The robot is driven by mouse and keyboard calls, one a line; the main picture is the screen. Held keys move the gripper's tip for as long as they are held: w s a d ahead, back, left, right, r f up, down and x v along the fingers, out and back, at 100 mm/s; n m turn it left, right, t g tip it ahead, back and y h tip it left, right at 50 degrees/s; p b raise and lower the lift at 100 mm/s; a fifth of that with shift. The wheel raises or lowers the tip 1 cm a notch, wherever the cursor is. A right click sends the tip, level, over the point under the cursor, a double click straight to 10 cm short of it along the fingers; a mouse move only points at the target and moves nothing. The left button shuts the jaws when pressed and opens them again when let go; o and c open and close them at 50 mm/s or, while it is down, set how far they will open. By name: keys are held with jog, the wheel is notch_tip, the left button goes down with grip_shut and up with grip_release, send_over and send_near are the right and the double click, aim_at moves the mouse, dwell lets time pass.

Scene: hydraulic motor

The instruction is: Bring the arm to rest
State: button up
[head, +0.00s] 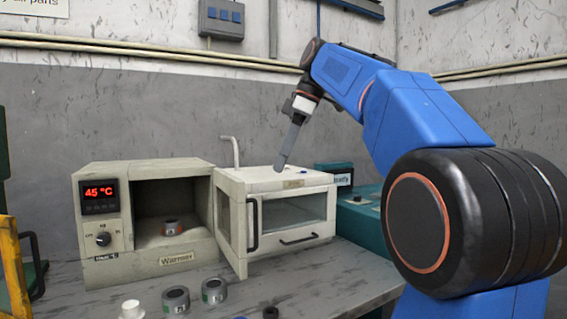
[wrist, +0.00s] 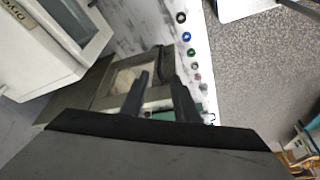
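My blue arm (head: 415,110) reaches up from the right and bends over toward the back wall.
Grey rings (head: 176,300), a white part (head: 131,310) and a small dark ring (head: 270,313) lie at the bench front. A teal box (head: 362,215) stands right of the door. In the wrist view, several small coloured rings (wrist: 186,37) line the bench edge, with open floor (wrist: 250,70) beyond.

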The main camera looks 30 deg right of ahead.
dwell(0.3)
jog(key=s+a+f+m+h, duration=0.1)
jog(key=s+f+m, duration=0.3)
jog(key=f, duration=1)
jog(key=s+a+f+m+t+h, duration=0.1)
jog(key=s+a+f+m, duration=0.2)
jog(key=s+f, duration=0.7)
jog(key=s+a+f+m+t+h, duration=0.1)
jog(key=s+f+m, duration=0.3)
jog(key=f, duration=1.4)
jog(key=s+a+h, duration=0.1)
jog(key=s, duration=0.3)
jog(key=shift+f+m, duration=0.15)
jog(key=shift+m, duration=0.25)
jog(key=shift+a, duration=0.15)
